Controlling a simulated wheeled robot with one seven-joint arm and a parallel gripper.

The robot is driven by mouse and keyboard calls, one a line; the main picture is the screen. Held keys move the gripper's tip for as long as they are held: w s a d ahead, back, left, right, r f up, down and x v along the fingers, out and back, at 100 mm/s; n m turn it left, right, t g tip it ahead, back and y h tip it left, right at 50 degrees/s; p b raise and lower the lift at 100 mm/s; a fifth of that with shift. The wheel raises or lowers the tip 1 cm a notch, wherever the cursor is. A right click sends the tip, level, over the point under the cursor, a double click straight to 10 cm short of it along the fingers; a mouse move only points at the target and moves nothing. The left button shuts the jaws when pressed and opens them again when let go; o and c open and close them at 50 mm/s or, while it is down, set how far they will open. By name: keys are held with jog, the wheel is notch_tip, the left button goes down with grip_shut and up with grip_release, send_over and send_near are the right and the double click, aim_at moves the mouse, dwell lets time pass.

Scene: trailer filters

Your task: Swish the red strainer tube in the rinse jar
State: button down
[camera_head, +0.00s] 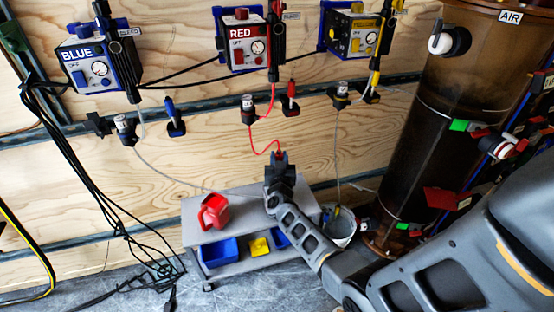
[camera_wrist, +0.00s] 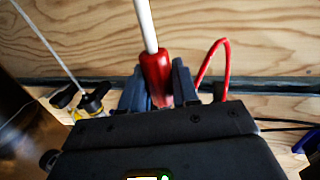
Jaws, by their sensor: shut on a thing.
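My gripper (camera_head: 279,160) is shut on the red strainer tube, whose red body (camera_wrist: 156,76) shows between the dark fingers in the wrist view. A white tube runs up from the red body there. A red hose curves beside it. In the head view the gripper is above the right part of the grey cart, and the tube is mostly hidden. A red jug-like container (camera_head: 213,212) with a handle stands on the cart's top at left, apart from the gripper. I cannot tell whether it is the rinse jar.
The grey cart (camera_head: 190,232) holds blue bins (camera_head: 219,252) and a yellow bin (camera_head: 259,247) below. A bucket (camera_head: 340,228) stands right of it. A large brown AIR tank (camera_head: 440,120) is at right. Blue, red and yellow pump units hang on the plywood wall. Black cables hang at left.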

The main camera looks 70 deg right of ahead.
jog(key=shift+w+a, duration=0.1)
jog(key=shift+w, duration=0.05)
jog(key=shift+s+r, duration=0.15)
jog(key=shift+s, duration=0.05)
jog(key=shift+w+a+f+b, duration=0.1)
jog(key=shift+w+f+b, duration=0.1)
jog(key=shift+f+b, duration=0.3)
jog(key=shift+w+a+f+b, duration=0.1)
jog(key=shift+w+f+b, duration=0.1)
jog(key=shift+f, duration=0.5)
jog(key=shift+r, duration=0.1)
